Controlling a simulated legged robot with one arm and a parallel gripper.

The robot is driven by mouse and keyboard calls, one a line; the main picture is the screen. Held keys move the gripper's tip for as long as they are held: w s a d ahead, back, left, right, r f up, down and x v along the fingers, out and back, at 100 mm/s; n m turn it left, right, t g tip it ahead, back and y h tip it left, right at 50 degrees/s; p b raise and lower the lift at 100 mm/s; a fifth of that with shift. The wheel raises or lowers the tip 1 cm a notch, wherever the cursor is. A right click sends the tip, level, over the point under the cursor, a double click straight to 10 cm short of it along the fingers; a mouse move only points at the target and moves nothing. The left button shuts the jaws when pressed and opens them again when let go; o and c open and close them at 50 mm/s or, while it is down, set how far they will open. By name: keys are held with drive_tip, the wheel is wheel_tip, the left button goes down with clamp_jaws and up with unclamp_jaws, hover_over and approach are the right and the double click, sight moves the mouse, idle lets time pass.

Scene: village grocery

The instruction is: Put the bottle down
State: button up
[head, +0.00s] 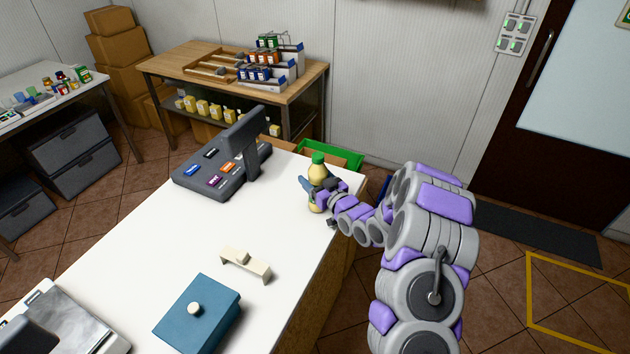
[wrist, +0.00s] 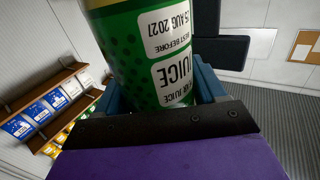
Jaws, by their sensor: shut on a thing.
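The bottle (head: 317,172) is pale yellow with a green cap and stands upright at the far right end of the white counter (head: 200,235). My gripper (head: 311,187) is shut around its middle. I cannot tell whether its base touches the counter. In the wrist view the bottle (wrist: 150,50) fills the space between the blue fingers (wrist: 207,82). Its green label carries white patches reading "JUICE" and "BEST BEFORE", upside down in the picture.
A cream handle-like piece (head: 245,264) and a blue box (head: 198,312) lie nearer on the counter. A green crate (head: 335,153) is beyond the far edge. Bare counter lies between them.

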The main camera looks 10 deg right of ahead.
drive_tip(key=shift+f, duration=0.15)
drive_tip(key=o, duration=1.5)
drive_tip(key=shift+s, duration=0.1)
